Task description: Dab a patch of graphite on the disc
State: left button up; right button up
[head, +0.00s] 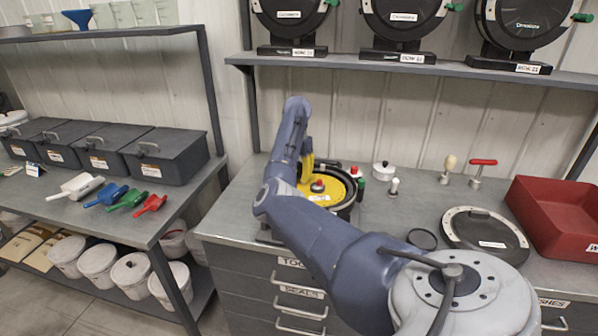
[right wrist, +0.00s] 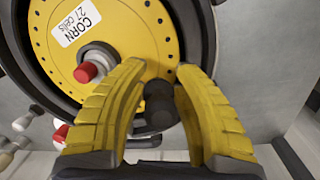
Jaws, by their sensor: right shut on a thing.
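The yellow disc (head: 286,188) sits in a dark round housing on the middle bench. In the right wrist view the disc (right wrist: 125,25) fills the upper left, with a "CORN 27 cells" label, a ring of small holes and a red-tipped hub (right wrist: 88,71). My right gripper (head: 307,165) is over the disc's far side. In the right wrist view its yellow fingers (right wrist: 160,100) are shut on a small dark rounded thing (right wrist: 160,107) over the disc's edge. I cannot tell whether this thing touches the disc. My left gripper is not in view.
Small red- and green-topped items (head: 361,188) stand beside the housing. A white lid (head: 383,172), a white knob (head: 393,187), a tan-handled tool (head: 449,163) and a red T-handle (head: 482,163) stand farther right. A black round cover (head: 460,228) and red bin (head: 560,218) occupy the right.

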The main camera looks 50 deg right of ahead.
aim_at(326, 182)
jog(key=shift+d, duration=0.1)
jog(key=shift+s+d+r, duration=0.1)
jog(key=shift+s+d, duration=3.25)
jog(key=shift+s, duration=0.05)
jog(key=shift+w+a, duration=3.4)
jog(key=shift+w, duration=0.05)
jog(key=shift+s+d, duration=0.1)
jog(key=shift+s+d, duration=3.3)
jog(key=shift+s, duration=0.05)
